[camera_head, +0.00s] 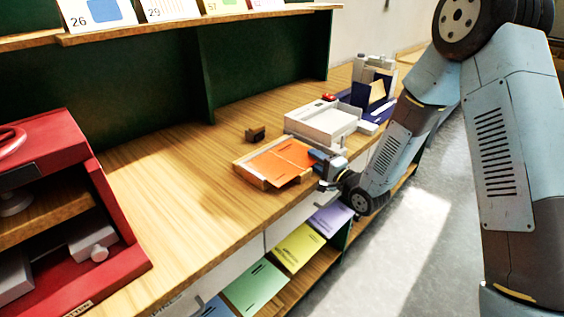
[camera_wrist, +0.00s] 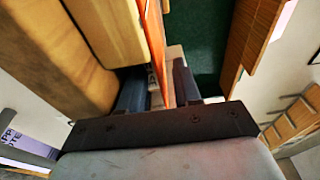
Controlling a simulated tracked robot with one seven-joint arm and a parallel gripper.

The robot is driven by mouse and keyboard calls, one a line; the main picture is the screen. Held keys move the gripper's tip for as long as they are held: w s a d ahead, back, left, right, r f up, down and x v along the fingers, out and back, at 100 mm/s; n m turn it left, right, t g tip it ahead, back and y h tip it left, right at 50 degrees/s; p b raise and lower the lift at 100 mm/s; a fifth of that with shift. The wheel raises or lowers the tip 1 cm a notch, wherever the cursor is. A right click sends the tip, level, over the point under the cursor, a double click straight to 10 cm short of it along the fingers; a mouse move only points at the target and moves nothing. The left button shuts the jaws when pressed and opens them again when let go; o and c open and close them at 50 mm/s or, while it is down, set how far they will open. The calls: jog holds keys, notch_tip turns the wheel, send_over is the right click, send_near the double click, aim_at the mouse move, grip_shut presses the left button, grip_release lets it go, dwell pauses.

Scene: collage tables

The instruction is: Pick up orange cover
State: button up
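The orange cover (camera_head: 270,166) lies on a shallow wooden tray (camera_head: 247,176) near the front edge of the wooden counter. Part of it reaches out over the tray's right side toward my gripper. My gripper (camera_head: 326,164) is at the right end of the cover, at the counter's edge. In the wrist view the cover shows as a thin orange strip (camera_wrist: 154,40) running down between the two fingers of my gripper (camera_wrist: 158,88). The fingers stand apart with a gap beside the strip. Firm contact with it is not visible.
A white box-shaped machine (camera_head: 322,121) stands just behind the tray. A small dark brown block (camera_head: 256,134) sits further left. A red cabinet (camera_head: 75,165) fills the left side. Coloured folders (camera_head: 298,246) lie on the shelf below. The counter's middle is clear.

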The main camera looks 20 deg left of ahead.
jog(key=shift+w, duration=0.2)
jog(key=shift+s, duration=0.1)
jog(key=shift+a, duration=0.1)
jog(key=shift+c, duration=0.8)
jog(key=shift+s, duration=0.1)
grip_shut()
